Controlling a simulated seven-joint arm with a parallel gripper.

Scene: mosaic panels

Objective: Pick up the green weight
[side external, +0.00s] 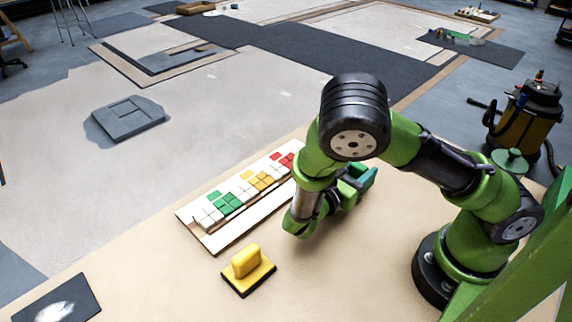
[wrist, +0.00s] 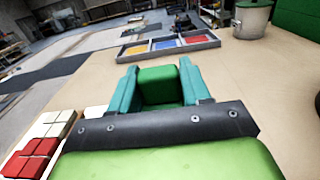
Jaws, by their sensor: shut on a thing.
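My gripper (wrist: 158,68) has teal fingers closed on the two sides of a green block, the green weight (wrist: 161,86). In the wrist view its smooth top and near face show between the fingers, and its lower part is hidden. In the side external view my gripper (side external: 360,177) is right of the mosaic panel, largely behind my own arm. There the weight cannot be told apart from the teal fingers. Whether its underside touches the table is not clear.
A mosaic panel (side external: 218,236) with white, green, yellow and red tiles lies left of my arm. A tray with coloured compartments (wrist: 168,47) and a lidded pot (wrist: 252,20) are farther off.

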